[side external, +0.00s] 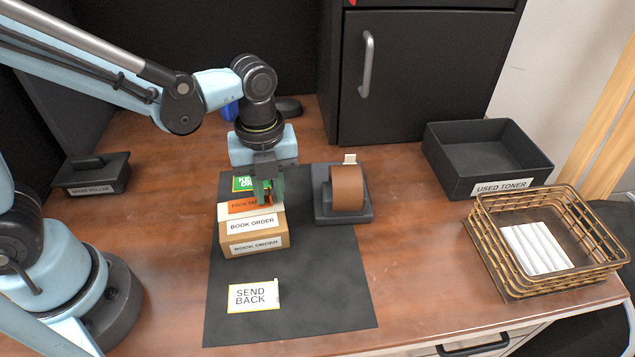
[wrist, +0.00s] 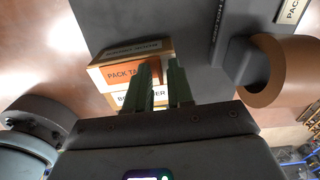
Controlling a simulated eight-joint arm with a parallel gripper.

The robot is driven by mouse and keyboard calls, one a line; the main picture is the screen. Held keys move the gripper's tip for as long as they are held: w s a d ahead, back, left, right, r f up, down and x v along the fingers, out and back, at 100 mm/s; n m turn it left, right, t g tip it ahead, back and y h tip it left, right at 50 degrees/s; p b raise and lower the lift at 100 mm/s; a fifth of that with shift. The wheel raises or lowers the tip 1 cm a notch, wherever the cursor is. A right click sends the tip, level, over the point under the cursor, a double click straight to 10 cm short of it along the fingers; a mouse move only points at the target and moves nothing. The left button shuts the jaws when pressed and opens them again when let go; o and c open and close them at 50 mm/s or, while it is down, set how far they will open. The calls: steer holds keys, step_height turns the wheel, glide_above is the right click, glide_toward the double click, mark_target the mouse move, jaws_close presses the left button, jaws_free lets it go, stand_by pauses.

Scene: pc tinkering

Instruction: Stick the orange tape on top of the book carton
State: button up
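The book carton (side external: 238,246) is a small brown box on the dark mat, with white BOOK ORDER labels on its top and front. The orange tape (side external: 238,207), printed PACK TAPE, lies flat at the rear part of the carton's top, next to the white label. It also shows in the wrist view (wrist: 120,76), partly hidden by a finger. My gripper (side external: 268,200) points down at the right rear of the carton top, very close to it. In the wrist view its two fingers (wrist: 160,88) stand apart with a narrow gap, and I see nothing gripped between them.
A tape dispenser with a brown roll (side external: 346,188) stands just right of the carton. A green card (side external: 243,184) lies behind it and a SEND BACK card (side external: 254,296) in front on the mat (side external: 310,290). A used toner bin (side external: 487,160) and wire basket (side external: 505,288) stand right.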

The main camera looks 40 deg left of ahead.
steer(key=shift+o, duration=0.6)
steer(key=shift+r, duration=0.15)
step_height(320, 180, up, 12)
stand_by(0.3)
steer(key=s+a+f+n+t, duration=0.1)
steer(key=a+n, duration=0.4)
steer(key=n, duration=0.8)
steer(key=s+a+f+n+t, duration=0.1)
steer(key=a+f+n+t, duration=0.2)
steer(key=n, duration=0.9)
steer(key=a+t, duration=0.2)
steer(key=t, duration=0.1)
steer(key=shift+n, duration=0.4)
